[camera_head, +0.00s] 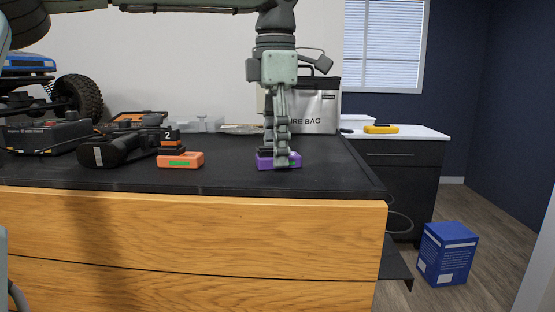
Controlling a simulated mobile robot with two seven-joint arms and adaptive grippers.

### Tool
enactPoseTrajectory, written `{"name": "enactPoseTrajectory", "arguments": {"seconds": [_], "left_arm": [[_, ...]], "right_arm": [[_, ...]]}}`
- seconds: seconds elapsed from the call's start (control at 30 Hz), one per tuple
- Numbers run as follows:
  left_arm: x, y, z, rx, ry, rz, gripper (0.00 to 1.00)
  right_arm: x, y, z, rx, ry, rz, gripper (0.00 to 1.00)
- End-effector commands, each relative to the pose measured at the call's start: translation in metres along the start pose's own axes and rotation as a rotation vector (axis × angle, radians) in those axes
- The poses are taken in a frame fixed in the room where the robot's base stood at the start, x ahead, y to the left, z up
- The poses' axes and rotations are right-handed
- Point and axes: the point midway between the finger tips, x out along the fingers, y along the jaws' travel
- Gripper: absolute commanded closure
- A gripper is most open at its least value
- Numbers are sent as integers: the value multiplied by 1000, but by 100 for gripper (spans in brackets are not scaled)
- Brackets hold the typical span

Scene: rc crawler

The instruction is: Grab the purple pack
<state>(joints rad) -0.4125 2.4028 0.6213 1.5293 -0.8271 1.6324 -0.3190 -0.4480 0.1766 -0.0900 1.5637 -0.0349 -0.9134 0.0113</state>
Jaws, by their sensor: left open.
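The purple pack (264,162) lies on the black top of the wooden cabinet, near its right end. My left gripper (281,160) points straight down over the pack. Its fingers hide the middle of the pack, and a purple part shows on each side of them. The gripper is open. I cannot tell whether the fingers touch the pack. My right gripper is not in view.
An orange pack (187,163) and a black drill-like tool (115,148) lie left on the black top (235,180). A silver bag (318,112) stands behind the gripper. A blue box (447,254) stands on the floor at right.

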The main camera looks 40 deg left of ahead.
Motion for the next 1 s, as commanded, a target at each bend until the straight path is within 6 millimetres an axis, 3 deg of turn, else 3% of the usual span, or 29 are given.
{"name": "enactPoseTrajectory", "arguments": {"seconds": [0.3,0.73,1.0], "left_arm": [[6,0,0,0,0,1,44],[5,0,0,0,0,1,98],[4,0,0,0,-1,2,98]], "right_arm": [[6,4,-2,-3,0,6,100],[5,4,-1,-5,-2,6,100],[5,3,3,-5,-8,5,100]]}}
